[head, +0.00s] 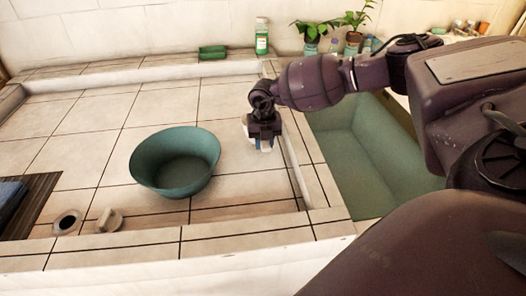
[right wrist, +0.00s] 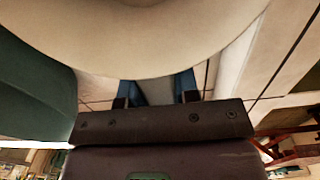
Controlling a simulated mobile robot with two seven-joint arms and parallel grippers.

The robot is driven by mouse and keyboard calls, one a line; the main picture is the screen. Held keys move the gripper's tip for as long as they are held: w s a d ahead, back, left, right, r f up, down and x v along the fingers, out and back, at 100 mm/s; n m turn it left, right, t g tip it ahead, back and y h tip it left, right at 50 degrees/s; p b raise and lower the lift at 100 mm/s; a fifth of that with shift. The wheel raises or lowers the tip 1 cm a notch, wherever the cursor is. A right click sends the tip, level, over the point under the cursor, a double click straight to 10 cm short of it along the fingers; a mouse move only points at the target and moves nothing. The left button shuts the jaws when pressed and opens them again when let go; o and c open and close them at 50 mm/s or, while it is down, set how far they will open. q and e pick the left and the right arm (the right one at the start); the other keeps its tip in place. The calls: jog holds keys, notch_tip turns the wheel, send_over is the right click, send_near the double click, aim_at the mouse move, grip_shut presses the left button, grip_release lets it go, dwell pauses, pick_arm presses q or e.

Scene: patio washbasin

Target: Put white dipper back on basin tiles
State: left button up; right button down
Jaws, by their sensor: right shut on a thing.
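My right gripper (head: 264,140) is low over the tiled basin floor (head: 222,110), to the right of the green bowl. It is shut on the white dipper (head: 266,146), of which only a small pale part shows below the jaws in the head view. In the right wrist view the dipper (right wrist: 130,40) fills the top as a large cream round shape, and a pale handle runs between the blue fingertips of the gripper (right wrist: 156,90). I cannot tell whether the dipper touches the tiles. My left gripper is not in view.
A green bowl (head: 175,162) stands on the tiles left of the gripper. A low tiled ledge separates them from a green trough (head: 375,150) at right.

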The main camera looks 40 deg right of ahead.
notch_tip(320, 180, down, 4)
jog(key=shift+f+b, duration=0.1)
jog(key=shift+b, duration=0.25)
jog(key=shift+r, duration=0.2)
jog(key=shift+f, duration=0.1)
jog(key=c, duration=0.8)
grip_release()
jog(key=shift+f, duration=0.1)
jog(key=shift+c, duration=0.2)
